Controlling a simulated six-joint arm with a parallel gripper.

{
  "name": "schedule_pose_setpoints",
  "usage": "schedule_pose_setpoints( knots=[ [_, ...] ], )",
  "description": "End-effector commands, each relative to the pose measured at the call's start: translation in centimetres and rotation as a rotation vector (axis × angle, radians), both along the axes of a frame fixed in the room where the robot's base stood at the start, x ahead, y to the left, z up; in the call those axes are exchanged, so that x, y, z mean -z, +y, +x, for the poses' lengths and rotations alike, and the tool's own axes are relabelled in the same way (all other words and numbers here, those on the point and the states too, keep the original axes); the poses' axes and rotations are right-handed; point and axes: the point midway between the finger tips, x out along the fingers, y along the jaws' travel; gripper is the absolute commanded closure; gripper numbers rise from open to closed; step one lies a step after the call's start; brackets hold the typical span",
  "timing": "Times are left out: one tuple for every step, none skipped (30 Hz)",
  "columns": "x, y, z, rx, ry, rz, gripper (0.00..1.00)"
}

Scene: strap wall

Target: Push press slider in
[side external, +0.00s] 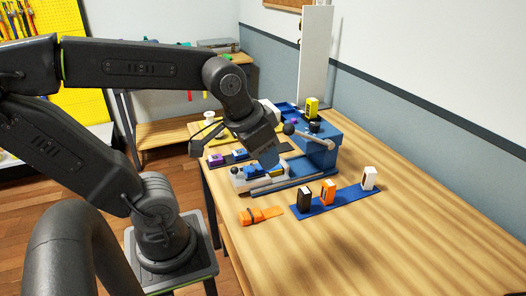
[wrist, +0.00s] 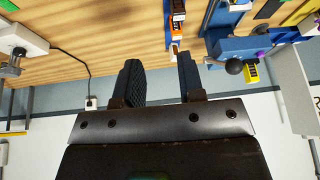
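The blue press (side external: 318,152) stands on the wooden table, with a lever that ends in a dark ball knob (side external: 289,129). In the wrist view the press (wrist: 240,47) and its knob (wrist: 234,66) are at the upper right. A pale slider-like block (side external: 244,181) with a blue piece on it sits at the press's front left, over a blue base. My gripper (side external: 270,160) is above the base, close to the press front; I cannot tell if it touches anything. In the wrist view my gripper's fingers (wrist: 158,64) are apart with nothing between them.
A blue strip (side external: 345,200) holds a black block (side external: 304,195), an orange block (side external: 328,192) and a white block (side external: 369,178). The table's right side is clear.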

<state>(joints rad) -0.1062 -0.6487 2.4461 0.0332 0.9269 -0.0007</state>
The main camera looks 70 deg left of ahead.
Motion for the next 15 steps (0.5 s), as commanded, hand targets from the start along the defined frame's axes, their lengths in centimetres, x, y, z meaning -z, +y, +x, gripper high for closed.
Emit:
schedule_pose_setpoints(
  knots=[
    [0.0, 0.0, 0.0, 0.000, 0.000, 0.000, 0.64],
    [0.0, 0.0, 0.0, 0.000, 0.000, 0.000, 0.64],
    [0.0, 0.0, 0.0, 0.000, 0.000, 0.000, 0.64],
    [0.0, -0.2, -0.1, 0.005, -0.004, -0.001, 0.64],
    [-0.1, -0.5, -0.2, 0.016, -0.012, -0.003, 0.64],
    [-0.2, -1.1, -0.6, 0.038, -0.028, -0.008, 0.64],
    [-0.2, -1.5, -0.9, 0.056, -0.041, -0.012, 0.64],
    [-0.3, -2.0, -1.1, 0.071, -0.054, -0.016, 0.64],
    [-0.3, -2.4, -1.4, 0.088, -0.067, -0.022, 0.61],
    [-0.4, -2.6, -1.5, 0.095, -0.072, -0.025, 0.58],
    [-0.4, -2.6, -1.6, 0.098, -0.072, -0.026, 0.56],
    [-0.4, -2.4, -1.4, 0.096, -0.066, -0.024, 0.52],
    [-0.3, -2.1, -1.2, 0.089, -0.056, -0.022, 0.49],
    [-0.3, -1.7, -0.8, 0.081, -0.040, -0.016, 0.49],
    [-0.2, -0.8, -0.4, 0.068, -0.015, -0.011, 0.49]
  ],
)
